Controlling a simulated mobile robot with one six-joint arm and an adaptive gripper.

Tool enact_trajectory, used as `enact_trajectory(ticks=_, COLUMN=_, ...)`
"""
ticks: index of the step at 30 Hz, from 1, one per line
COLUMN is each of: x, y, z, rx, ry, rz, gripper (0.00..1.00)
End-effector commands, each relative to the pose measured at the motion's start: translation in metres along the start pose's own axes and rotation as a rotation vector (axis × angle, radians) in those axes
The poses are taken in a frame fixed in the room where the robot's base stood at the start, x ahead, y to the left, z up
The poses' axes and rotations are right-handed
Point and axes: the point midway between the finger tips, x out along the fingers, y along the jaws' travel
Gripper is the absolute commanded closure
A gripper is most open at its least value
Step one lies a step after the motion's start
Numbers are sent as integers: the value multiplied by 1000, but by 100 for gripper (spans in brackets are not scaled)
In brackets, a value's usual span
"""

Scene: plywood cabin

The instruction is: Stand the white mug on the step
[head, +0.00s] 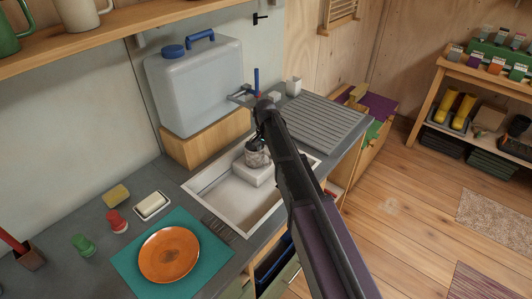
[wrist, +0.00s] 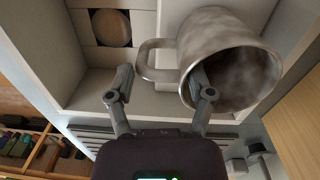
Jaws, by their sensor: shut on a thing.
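The white mug (head: 257,153) looks greyish and stained, and it is over the sink. It also shows large in the wrist view (wrist: 215,40), its open rim facing my gripper and its handle at the left. My gripper (wrist: 160,93) is shut on the mug. One finger is at the inside of the rim and the other is beyond the handle. In the head view my gripper (head: 258,141) is partly hidden by my arm. The white step (head: 252,172) is a low block in the sink, just below the mug. I cannot tell whether they touch.
The white sink (head: 215,196) surrounds the step, with a tap (head: 243,93) behind. A water container (head: 195,85) stands on a wooden block at the back. A ribbed drainboard (head: 318,121) is at the right. An orange plate (head: 168,254) lies on a teal mat at front left.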

Motion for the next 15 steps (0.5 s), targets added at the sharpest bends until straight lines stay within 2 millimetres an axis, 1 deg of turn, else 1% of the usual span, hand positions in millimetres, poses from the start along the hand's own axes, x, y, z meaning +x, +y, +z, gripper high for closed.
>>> enact_trajectory(ticks=15, x=6, y=-1, z=0, rx=-1, ry=0, rz=0, gripper=93)
